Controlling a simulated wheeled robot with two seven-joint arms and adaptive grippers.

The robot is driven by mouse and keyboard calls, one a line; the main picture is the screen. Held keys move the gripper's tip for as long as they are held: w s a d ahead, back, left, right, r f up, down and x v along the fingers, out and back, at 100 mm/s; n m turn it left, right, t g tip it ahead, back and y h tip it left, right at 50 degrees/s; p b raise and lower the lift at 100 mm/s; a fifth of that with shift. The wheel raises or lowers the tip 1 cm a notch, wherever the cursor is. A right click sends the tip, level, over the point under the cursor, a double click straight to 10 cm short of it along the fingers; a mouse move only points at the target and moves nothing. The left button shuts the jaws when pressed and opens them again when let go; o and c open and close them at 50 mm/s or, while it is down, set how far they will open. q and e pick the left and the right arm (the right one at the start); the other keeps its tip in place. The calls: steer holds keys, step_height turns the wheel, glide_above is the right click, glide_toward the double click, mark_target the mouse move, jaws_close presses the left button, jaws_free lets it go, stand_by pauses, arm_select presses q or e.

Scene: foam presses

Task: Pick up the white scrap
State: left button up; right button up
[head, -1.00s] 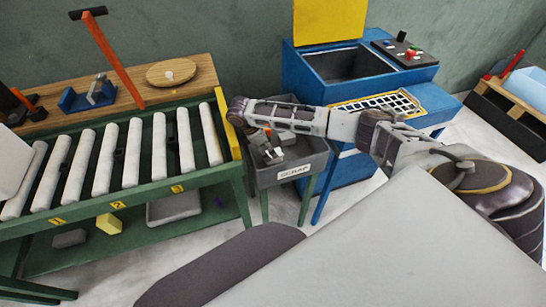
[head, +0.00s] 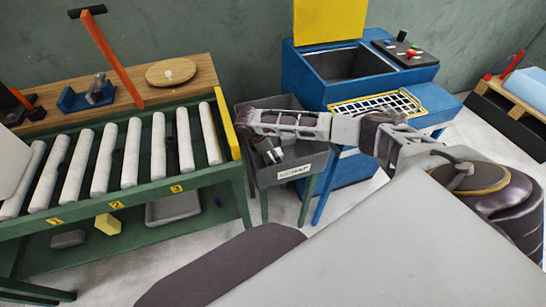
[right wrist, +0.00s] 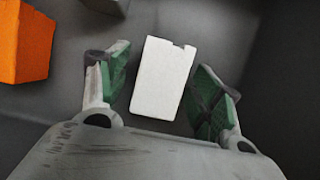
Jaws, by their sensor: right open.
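The white scrap (right wrist: 162,78) is a pale block with a small notch at its top right corner, lying on the dark floor of the bin. In the right wrist view it sits between the two green-padded fingers of my right gripper (right wrist: 160,92), which is open, with a gap on each side. In the head view my right gripper (head: 272,155) reaches down into the grey scrap bin (head: 292,172); my arm hides much of the inside, and I cannot make out the scrap there. My left gripper is not in view.
An orange block (right wrist: 22,42) lies left of the gripper, with a grey piece (right wrist: 106,4) at the top edge. The green roller conveyor (head: 150,190) stands close left of the bin, the blue press (head: 345,80) behind it to the right.

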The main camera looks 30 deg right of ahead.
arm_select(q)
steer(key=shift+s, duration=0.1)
arm_select(e)
steer(key=shift+c, duration=0.2)
steer(key=shift+c, duration=1.3)
steer(key=c, duration=0.6)
steer(key=shift+c, duration=0.2)
steer(key=shift+r, duration=0.1)
steer(key=shift+r, duration=0.45)
step_height(320, 180, up, 8)
steer(key=shift+f+p, duration=0.1)
steer(key=shift+p, duration=0.55)
steer(key=shift+r, duration=0.55)
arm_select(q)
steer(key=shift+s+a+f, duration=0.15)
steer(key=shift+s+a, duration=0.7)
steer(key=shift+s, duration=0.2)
